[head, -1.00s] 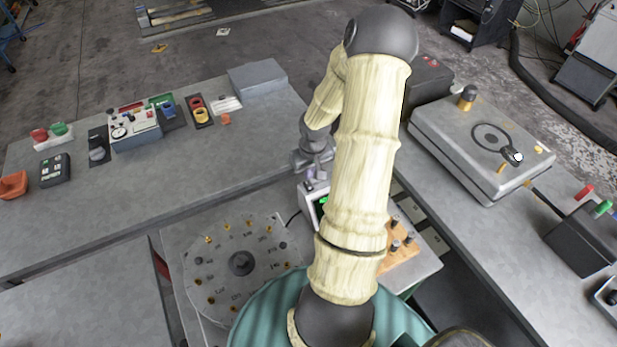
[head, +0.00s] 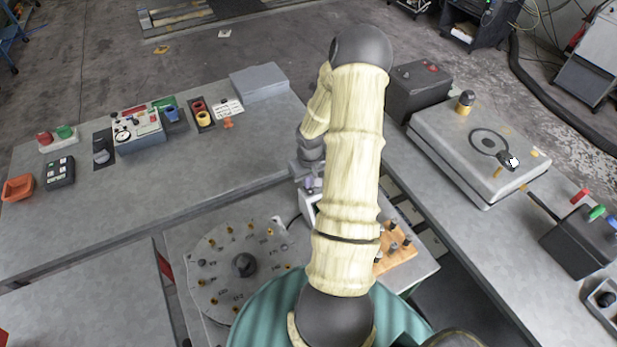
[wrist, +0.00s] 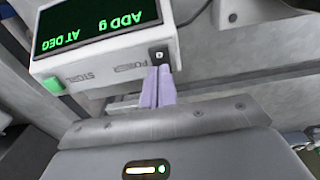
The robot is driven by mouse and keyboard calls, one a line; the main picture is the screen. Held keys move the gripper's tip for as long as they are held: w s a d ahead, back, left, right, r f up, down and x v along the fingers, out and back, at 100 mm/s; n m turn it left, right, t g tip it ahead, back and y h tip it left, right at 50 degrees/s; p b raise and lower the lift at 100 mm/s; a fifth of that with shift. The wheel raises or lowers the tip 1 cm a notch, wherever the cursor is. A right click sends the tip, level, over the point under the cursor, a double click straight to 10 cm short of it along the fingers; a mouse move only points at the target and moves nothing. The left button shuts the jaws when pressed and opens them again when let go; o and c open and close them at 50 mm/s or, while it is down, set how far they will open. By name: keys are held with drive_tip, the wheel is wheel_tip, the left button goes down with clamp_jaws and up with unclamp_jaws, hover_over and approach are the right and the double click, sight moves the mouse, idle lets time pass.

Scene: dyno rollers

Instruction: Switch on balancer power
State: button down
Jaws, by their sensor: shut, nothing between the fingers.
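The balancer's pale display box (wrist: 120,68) fills the upper left of the wrist view, upside down. Its dark screen (wrist: 90,22) shows green words, "ADD g" and "AT DEG". A small dark power switch (wrist: 159,55) with a white mark sits beside the POWER label; a green button (wrist: 52,86) is by STORE. My gripper (wrist: 158,71) has its lavender fingers shut and empty, tips right at the switch's lower edge; I cannot tell whether they touch it. In the head view my gripper (head: 312,186) and the display box (head: 307,205) are partly hidden by my arm.
The round balancer plate (head: 215,270) lies left of the box, and a wooden block with pegs (head: 400,255) lies right. A left bench (head: 215,170) holds several control boxes. A right bench (head: 440,195) carries a flat grey case (head: 465,150).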

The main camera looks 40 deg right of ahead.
sight(311, 190)
drive_tip(key=shift+s+f, duration=0.1)
drive_tip(key=shift+f, duration=0.25)
drive_tip(key=shift+s, duration=0.1)
drive_tip(key=shift+s+a+f, duration=0.1)
drive_tip(key=shift+s, duration=0.1)
drive_tip(key=shift+s+a+g+b, duration=0.15)
drive_tip(key=shift+s+g+b, duration=0.2)
drive_tip(key=shift+s, duration=0.25)
drive_tip(key=r+p, duration=0.2)
drive_tip(key=r, duration=0.1)
drive_tip(key=r+p, duration=0.1)
drive_tip(key=shift+w+r+p, duration=0.3)
drive_tip(key=shift+w+r, duration=0.1)
drive_tip(key=shift+w+d+r, duration=0.1)
drive_tip(key=shift+d+r, duration=0.1)
drive_tip(key=shift+r, duration=0.15)
wheel_tip(311, 190, up, 9)
drive_tip(key=b, duration=0.1)
drive_tip(key=shift+s+r+b, duration=0.15)
drive_tip(key=shift+s+b, duration=0.1)
drive_tip(key=shift+b, duration=0.1)
